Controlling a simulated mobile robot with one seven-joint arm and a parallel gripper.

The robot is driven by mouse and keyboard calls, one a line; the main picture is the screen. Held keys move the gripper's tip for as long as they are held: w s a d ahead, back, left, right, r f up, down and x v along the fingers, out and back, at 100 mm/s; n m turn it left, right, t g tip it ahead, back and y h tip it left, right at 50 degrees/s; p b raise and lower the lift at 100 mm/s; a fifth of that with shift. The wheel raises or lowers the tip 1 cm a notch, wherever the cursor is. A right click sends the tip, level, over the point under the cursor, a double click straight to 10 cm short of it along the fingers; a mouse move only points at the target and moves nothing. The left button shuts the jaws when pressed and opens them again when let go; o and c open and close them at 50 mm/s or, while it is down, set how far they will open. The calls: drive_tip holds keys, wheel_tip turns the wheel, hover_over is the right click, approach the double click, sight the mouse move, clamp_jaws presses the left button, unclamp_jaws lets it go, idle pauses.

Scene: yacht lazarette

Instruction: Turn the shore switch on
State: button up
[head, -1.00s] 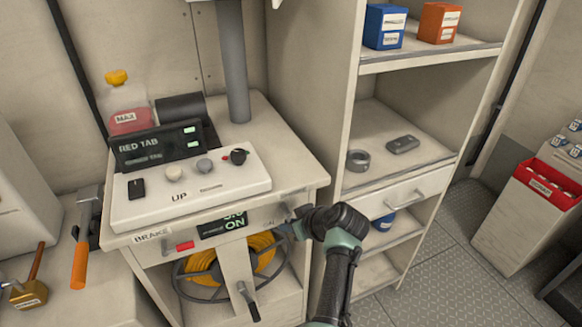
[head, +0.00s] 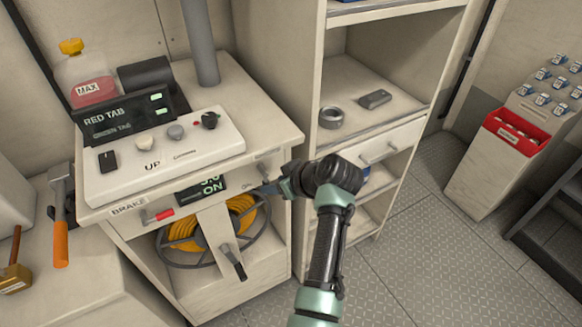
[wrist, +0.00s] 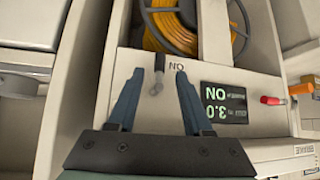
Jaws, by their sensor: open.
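The cabinet's front panel carries a small grey lever switch (wrist: 158,75) with an upside-down "ON" label beside it in the wrist view. My gripper (wrist: 159,72) is open, with one finger on each side of this lever and nothing clamped; whether a finger touches it I cannot tell. In the head view my gripper (head: 270,187) is at the right end of the panel and partly hides the lever area. A dark display (head: 200,188) on the panel reads "ON" and "3.0"; it also shows in the wrist view (wrist: 223,108).
A red-handled lever (head: 160,215) by the "BRAKE" label sits left of the display. A yellow cable reel (head: 205,232) and a hanging handle (head: 233,262) are below. A shelf unit (head: 312,100) stands close on the right.

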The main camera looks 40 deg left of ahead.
drive_tip(key=v, duration=0.8)
drive_tip(key=w+d+r+m+t+p, duration=0.2)
drive_tip(key=w+d+r+t, duration=0.15)
drive_tip(key=r, duration=0.65)
drive_tip(key=w+d+r+m+t+h+p, duration=0.1)
drive_tip(key=w+d+r+m+t, duration=0.3)
drive_tip(key=r, duration=0.7)
drive_tip(key=w+d+r+m+t+p, duration=0.1)
drive_tip(key=d+r+t+p, duration=0.1)
drive_tip(key=d+r+t, duration=0.6)
drive_tip(key=s+d+r+m+t+h+p, duration=0.1)
drive_tip(key=s+d+r+m+t+h, duration=0.1)
drive_tip(key=s+r, duration=0.4)
drive_tip(key=s+d+r+m+t+h+p, duration=0.1)
drive_tip(key=s+d+r+m+t+h, duration=0.2)
drive_tip(key=r, duration=1.1)
drive_tip(key=s+d+r+m+t+h+p, duration=0.1)
drive_tip(key=s+d+r+t, duration=0.4)
drive_tip(key=r, duration=0.5)
drive_tip(key=s+d+m+h, duration=0.1)
drive_tip(key=s+d+m, duration=0.1)
drive_tip(key=s, duration=0.1)
drive_tip(key=shift+s+m+h, duration=0.3)
drive_tip(key=shift+s+h, duration=0.1)
drive_tip(key=shift+d, duration=0.1)
